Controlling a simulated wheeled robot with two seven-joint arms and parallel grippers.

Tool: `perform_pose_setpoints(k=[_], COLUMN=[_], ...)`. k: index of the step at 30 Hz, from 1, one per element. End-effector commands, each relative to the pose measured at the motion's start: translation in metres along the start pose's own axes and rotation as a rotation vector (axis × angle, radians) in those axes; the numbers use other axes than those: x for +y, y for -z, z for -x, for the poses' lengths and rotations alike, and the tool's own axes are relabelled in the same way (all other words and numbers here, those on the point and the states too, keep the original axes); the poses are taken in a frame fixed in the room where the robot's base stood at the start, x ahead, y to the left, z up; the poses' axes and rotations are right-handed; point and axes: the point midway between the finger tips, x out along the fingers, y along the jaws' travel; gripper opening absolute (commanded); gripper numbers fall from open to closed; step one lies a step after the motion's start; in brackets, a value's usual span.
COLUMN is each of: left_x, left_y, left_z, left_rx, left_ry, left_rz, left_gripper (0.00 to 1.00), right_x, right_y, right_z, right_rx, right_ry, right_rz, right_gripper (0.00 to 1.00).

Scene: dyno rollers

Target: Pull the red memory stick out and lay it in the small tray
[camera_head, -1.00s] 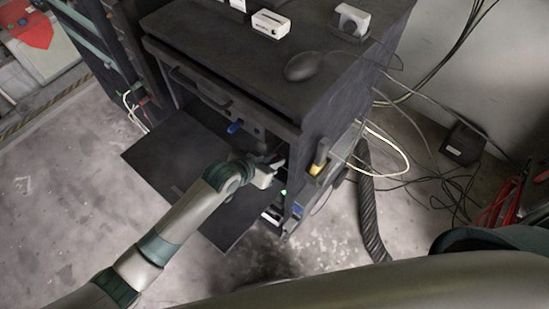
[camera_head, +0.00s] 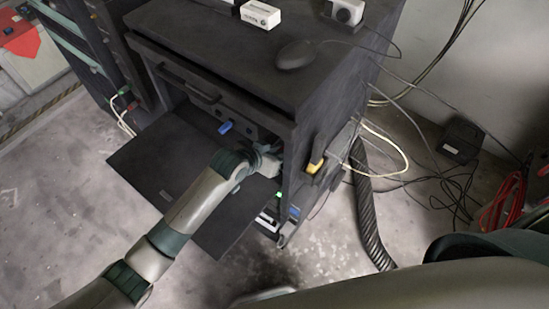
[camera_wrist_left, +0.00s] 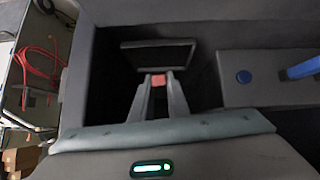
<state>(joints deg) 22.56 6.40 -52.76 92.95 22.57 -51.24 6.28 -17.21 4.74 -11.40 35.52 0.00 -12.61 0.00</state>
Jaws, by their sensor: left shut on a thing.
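The red memory stick (camera_wrist_left: 159,80) is a small red block between the fingertips of my left gripper (camera_wrist_left: 159,83), which is shut on it. Just beyond it in the left wrist view is a dark rectangle with a pale rim, which looks like the small tray (camera_wrist_left: 158,67). It lies inside a dark recess; I cannot tell whether the stick touches it. In the head view my left gripper (camera_head: 268,163) reaches into the front opening of the black cabinet (camera_head: 230,60), and the stick and tray cannot be made out there. My right gripper is out of view.
A lowered black panel (camera_head: 165,160) lies under my left arm. A yellow-handled tool (camera_head: 316,165), cables and a hose (camera_head: 368,215) are right.

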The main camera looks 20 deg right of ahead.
Motion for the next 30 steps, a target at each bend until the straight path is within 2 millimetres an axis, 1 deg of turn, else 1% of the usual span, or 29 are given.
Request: perform_pose_setpoints(k=[1, 6, 15, 28, 29, 30], left_x=[0.000, 0.000, -0.002, -0.002, -0.002, -0.002], left_y=[-0.002, 0.003, -0.008, -0.010, -0.010, -0.010], left_z=[-0.007, -0.020, -0.029, -0.030, -0.030, -0.030], left_rx=[0.000, 0.000, -0.002, -0.001, -0.001, -0.001], left_ry=[0.000, 0.000, 0.000, 0.000, 0.000, 0.000], left_rz=[0.000, -0.001, 0.001, 0.000, 0.000, 0.000], left_gripper=[0.00, 0.00, 0.00, 0.00, 0.19, 0.29], right_x=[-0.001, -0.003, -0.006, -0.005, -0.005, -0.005], right_y=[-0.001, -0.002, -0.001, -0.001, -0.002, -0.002], right_z=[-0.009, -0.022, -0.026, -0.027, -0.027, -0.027], right_rx=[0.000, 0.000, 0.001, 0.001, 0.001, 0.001], right_ry=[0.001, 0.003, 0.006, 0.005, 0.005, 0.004], right_rz=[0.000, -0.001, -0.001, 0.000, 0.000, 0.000], right_gripper=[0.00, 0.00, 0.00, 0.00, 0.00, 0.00])
